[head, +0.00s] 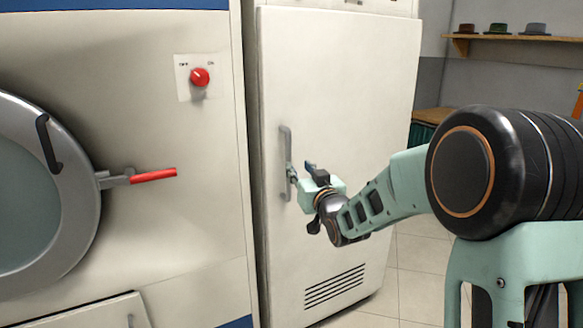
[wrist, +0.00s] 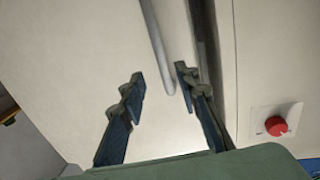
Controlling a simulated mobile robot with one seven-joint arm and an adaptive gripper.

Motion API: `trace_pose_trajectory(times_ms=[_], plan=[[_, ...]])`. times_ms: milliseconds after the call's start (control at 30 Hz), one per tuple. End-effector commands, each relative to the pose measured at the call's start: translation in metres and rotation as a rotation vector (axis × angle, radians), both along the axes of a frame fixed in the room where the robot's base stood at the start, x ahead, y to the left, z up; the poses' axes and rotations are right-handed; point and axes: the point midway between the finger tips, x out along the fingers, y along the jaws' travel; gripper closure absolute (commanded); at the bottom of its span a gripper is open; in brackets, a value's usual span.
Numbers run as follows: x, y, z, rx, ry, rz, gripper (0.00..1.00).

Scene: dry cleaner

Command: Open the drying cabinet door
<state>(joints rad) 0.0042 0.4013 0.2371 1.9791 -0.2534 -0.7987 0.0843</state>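The drying cabinet door (head: 345,90) is a tall white panel in the middle of the head view and looks shut, with vent slots low down. Its grey vertical bar handle (head: 286,150) is near the left edge. My gripper (head: 298,175) is at the handle's lower half, fingers toward the door. In the wrist view, my gripper (wrist: 161,85) is open, its two dark fingers apart. The handle (wrist: 155,40) comes down from the top and its end shows in the gap between the fingertips. I cannot tell whether a finger touches it.
A large washer-like machine (head: 130,60) stands close on the left, with a round door, a red lever (head: 152,175) sticking out and a red knob (head: 200,77). A hat shelf (head: 515,38) is at the back right. Tiled floor is free right of the cabinet.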

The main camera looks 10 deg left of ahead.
Motion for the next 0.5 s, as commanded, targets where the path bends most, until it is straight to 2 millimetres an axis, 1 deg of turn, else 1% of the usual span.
trace_pose_trajectory(times_ms=[167, 500], plan=[[0.013, 0.008, 0.000, 0.004, -0.001, 0.004, 0.70], [0.063, 0.029, 0.000, 0.003, -0.001, 0.003, 0.70]])
